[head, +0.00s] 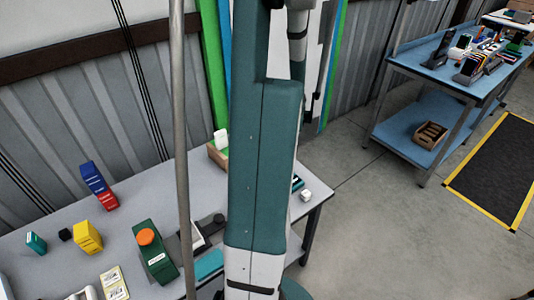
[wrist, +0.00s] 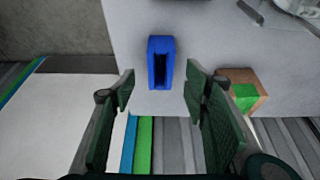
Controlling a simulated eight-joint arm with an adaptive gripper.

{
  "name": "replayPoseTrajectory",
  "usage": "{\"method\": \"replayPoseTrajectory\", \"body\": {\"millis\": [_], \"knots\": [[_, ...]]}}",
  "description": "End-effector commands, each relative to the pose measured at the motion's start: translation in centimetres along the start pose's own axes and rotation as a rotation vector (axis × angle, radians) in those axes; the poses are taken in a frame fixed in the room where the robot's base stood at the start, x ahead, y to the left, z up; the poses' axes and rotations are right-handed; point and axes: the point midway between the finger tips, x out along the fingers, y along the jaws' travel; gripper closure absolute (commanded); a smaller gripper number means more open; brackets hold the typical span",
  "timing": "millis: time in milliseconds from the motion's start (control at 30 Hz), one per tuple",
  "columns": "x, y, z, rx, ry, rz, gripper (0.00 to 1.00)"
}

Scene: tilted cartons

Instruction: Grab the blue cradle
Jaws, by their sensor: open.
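The blue cradle (wrist: 154,82), a small blue block-like holder with a dark slot in its middle, stands on the grey table in the wrist view. It is near the table edge. My gripper (wrist: 160,84) is open, and its two dark green padded fingers lie left and right of the cradle in the picture with nothing between them. I cannot tell the height left between fingertips and cradle. In the head view my arm stands in front, and I make out neither the cradle nor the gripper.
A wooden box (wrist: 261,81) with a green thing in it stands right of the cradle. A thin grey pole (head: 181,120) rises nearby.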

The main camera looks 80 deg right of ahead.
Motion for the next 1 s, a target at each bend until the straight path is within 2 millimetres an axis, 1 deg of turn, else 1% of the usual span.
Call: {"method": "replayPoseTrajectory", "body": {"millis": [133, 433, 833, 1000], "knots": [[0.5, 0.0, 0.0, 0.000, 0.000, 0.000, 0.55], [2.4, 0.0, 0.0, 0.000, 0.000, 0.000, 0.55], [2.6, 0.0, -0.1, 0.000, 0.000, 0.000, 0.55], [3.4, 0.0, -0.1, 0.000, 0.000, 0.000, 0.55]]}}
